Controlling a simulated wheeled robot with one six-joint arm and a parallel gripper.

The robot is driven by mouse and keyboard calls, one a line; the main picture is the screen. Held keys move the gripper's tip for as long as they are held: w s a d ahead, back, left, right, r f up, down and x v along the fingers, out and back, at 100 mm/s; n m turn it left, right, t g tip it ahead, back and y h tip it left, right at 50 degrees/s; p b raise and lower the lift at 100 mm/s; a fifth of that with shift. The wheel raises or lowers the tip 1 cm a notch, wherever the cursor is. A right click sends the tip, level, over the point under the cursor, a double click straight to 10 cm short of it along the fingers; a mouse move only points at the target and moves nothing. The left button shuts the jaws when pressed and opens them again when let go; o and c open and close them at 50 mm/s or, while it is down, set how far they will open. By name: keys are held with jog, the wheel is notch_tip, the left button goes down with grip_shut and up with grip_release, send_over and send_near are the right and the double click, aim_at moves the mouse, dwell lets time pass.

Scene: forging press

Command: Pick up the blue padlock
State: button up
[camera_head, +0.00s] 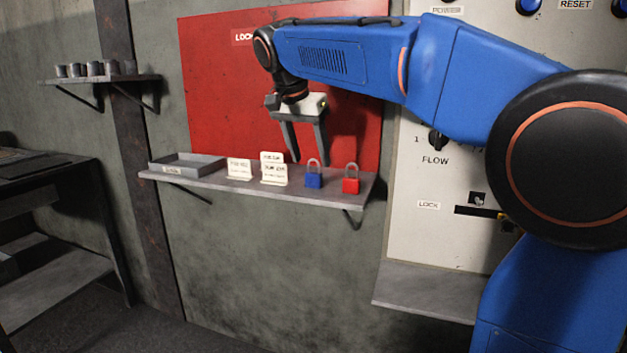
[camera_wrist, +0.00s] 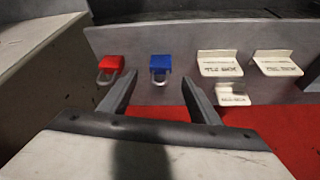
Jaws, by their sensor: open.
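The blue padlock (camera_head: 313,180) stands upright on the wall shelf (camera_head: 220,184), shackle up, left of the red padlock (camera_head: 351,184). My gripper (camera_head: 308,157) is open and empty above the shelf, its fingers pointing down over the blue padlock in the head view. In the wrist view the blue padlock (camera_wrist: 160,66) lies beyond and between my two fingertips (camera_wrist: 160,82), apart from them. The red padlock (camera_wrist: 110,66) is just left of the left fingertip there.
White tags (camera_head: 273,173) stand left of the blue padlock, and a grey tray (camera_head: 187,163) sits at the shelf's left end. The red board (camera_head: 225,90) rises behind the shelf. A control panel (camera_head: 432,190) is at the right.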

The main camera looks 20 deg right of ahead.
aim_at(313, 172)
jog(key=shift+x, duration=2.75)
jog(key=shift+a, duration=0.15)
jog(key=c, duration=1.3)
jog(key=shift+o, duration=0.2)
